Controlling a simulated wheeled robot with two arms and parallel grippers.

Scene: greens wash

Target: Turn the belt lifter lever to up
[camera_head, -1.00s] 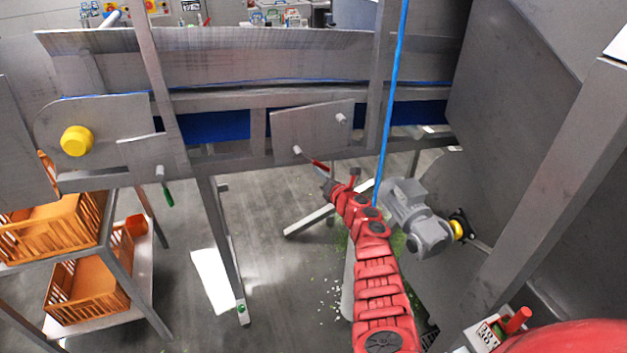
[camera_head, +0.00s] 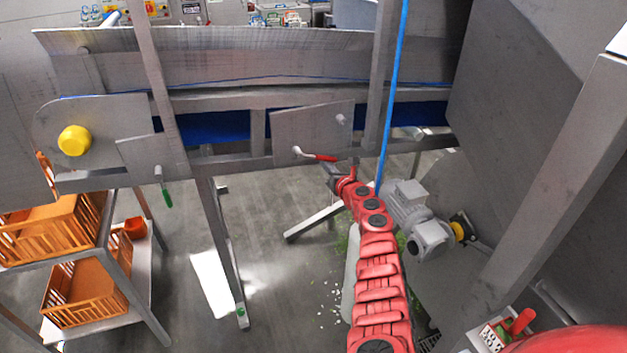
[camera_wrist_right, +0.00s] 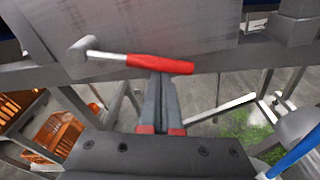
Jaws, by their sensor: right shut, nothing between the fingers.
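A lever with a red handle (camera_head: 320,157) is mounted on a grey plate (camera_head: 290,128) of the conveyor frame. It points right and slightly downward, close to level; its pivot is at its left end. It also shows in the right wrist view as a red handle (camera_wrist_right: 160,64) on a metal shaft. My right gripper (camera_head: 329,170) is shut and empty, just below the handle. In the wrist view its fingertips (camera_wrist_right: 161,76) meet the handle's underside and appear to touch it. My left gripper is not in view.
A second lever with a green handle (camera_head: 167,196) hangs down at the left. A yellow knob (camera_head: 75,140) sits further left. A blue hose (camera_head: 392,100) hangs close to my right arm. A grey motor (camera_head: 425,235) is right of the arm. Orange crates (camera_head: 85,292) stand at lower left.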

